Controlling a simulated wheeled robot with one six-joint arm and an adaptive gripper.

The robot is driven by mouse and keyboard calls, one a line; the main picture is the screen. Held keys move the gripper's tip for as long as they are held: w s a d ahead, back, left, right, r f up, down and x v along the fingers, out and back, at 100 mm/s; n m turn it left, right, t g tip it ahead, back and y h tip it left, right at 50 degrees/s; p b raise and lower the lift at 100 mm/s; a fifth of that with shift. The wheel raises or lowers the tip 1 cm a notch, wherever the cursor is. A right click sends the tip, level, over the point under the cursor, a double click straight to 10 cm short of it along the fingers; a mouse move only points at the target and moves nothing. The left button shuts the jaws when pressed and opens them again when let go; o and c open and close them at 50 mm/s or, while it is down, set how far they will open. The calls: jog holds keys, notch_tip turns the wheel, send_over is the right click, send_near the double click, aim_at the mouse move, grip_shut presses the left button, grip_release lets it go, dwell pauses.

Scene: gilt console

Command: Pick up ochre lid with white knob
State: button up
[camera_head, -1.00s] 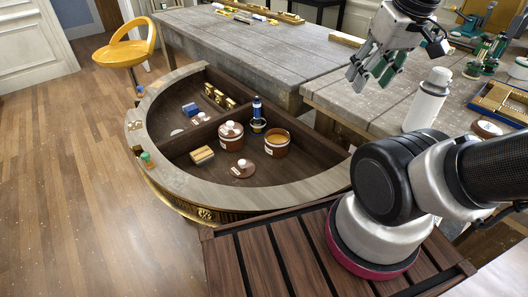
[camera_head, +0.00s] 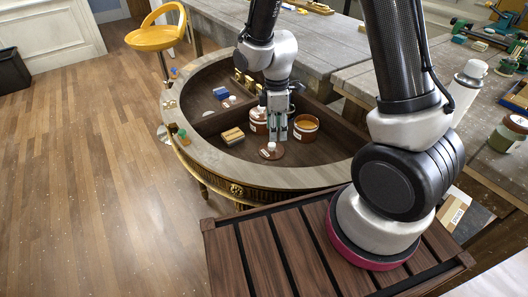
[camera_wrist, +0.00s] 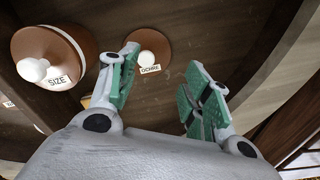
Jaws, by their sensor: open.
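The ochre lid (camera_head: 266,154) is a flat brown disc with a white knob and a small label. It lies on the floor of the curved console's dark compartment. In the wrist view the lid (camera_wrist: 158,40) lies beyond my fingertips, nearer the left finger, with its label reading OCHRE. My gripper (camera_head: 277,136) is above the compartment, beside the lid and just to its right in the head view. In the wrist view my gripper (camera_wrist: 166,72) has its green-padded fingers apart with nothing between them.
A lidded pot labelled SIZE (camera_wrist: 50,52) stands close left of my fingers. An open pot with ochre contents (camera_head: 305,124) stands right of my gripper. Yellow blocks (camera_head: 232,136) lie left of the lid. The console's pale curved rim (camera_head: 215,158) surrounds the compartment.

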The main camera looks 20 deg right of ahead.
aim_at(273, 144)
jog(key=shift+w+a+n+t, duration=0.3)
jog(key=shift+w+n, duration=0.25)
jog(key=shift+n, duration=0.35)
jog(key=shift+f, duration=0.4)
jog(key=f, duration=0.7)
jog(key=shift+w+d, duration=0.15)
jog(key=shift+w, duration=0.15)
jog(key=c, duration=1)
